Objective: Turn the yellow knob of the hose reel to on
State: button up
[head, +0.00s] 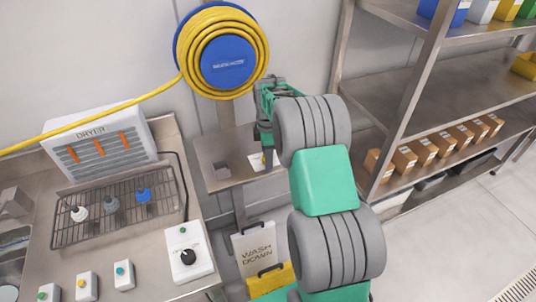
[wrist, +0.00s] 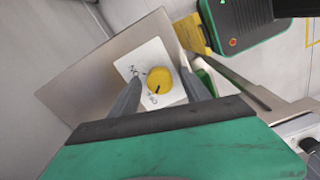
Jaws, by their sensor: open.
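The hose reel (head: 228,60) hangs on the wall, with a blue hub and coiled yellow hose. In the wrist view the round yellow knob (wrist: 159,78) sits on a white plate (wrist: 145,62) with dark lettering too small to read surely. A dark pointer mark on the knob points down toward the plate's lower edge. My gripper (wrist: 160,72) is open, its two grey fingers on either side of the knob in the picture. I cannot tell whether they touch it. In the head view my gripper (head: 266,140) is over the steel shelf, mostly hiding the plate and knob.
The steel shelf (head: 228,178) carries the plate below the reel. A "WASH DOWN" sign (head: 257,246) stands beneath. Left is a counter with a dryer (head: 97,142), wire rack and switch boxes. Right is a steel rack (head: 415,105) with boxes. Floor at lower right is clear.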

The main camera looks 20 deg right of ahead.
grip_shut()
dwell(0.4)
jog(key=shift+m, duration=0.4)
jog(key=m+b, duration=0.1)
jog(key=m, duration=0.1)
jog(key=shift+m+b, duration=0.3)
jog(key=shift+m, duration=0.1)
jog(key=m+b, duration=0.1)
jog(key=m, duration=0.3)
jog(key=m+b, duration=0.1)
jog(key=m, duration=0.3)
jog(key=shift+m, duration=2.2)
jog(key=shift+r, duration=0.1)
grip_release()
